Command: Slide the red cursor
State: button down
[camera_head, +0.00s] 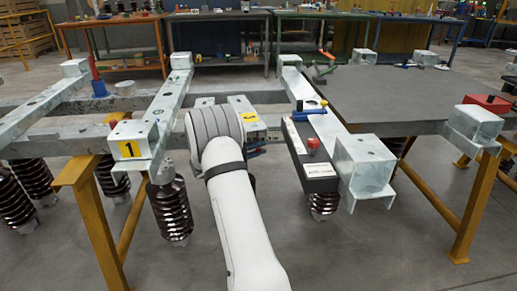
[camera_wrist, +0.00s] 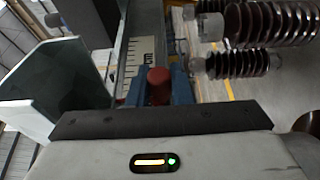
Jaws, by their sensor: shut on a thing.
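The red cursor (camera_wrist: 158,85) shows in the wrist view as a short red cylinder, in front of a white scale (camera_wrist: 140,60) marked "cm". The two blue fingers of my gripper (camera_wrist: 160,76) stand on either side of it and are shut on it. In the head view my own white arm hides most of the gripper. There, a dark gauge box (camera_head: 312,165) with a pale strip lies on the metal beam, and a red knob (camera_head: 313,143) sits on top of it; I cannot tell whether this knob is part of the cursor.
A large metal bracket (camera_head: 367,168) stands right of the gauge box; a similar metal plate (camera_wrist: 55,85) fills the left of the wrist view. Brown ribbed insulators (camera_head: 170,210) hang below the beams. A grey tabletop (camera_head: 400,95) with tools is at the right.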

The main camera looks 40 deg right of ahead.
jog(key=shift+s+d+r+p, duration=0.15)
jog(key=shift+r+p, duration=0.1)
jog(key=shift+p, duration=0.65)
jog(key=shift+d+f+p, duration=0.1)
jog(key=shift+f+p, duration=0.05)
jog(key=shift+p, duration=0.4)
jog(key=shift+f, duration=0.15)
jog(key=c, duration=1.3)
grip_release()
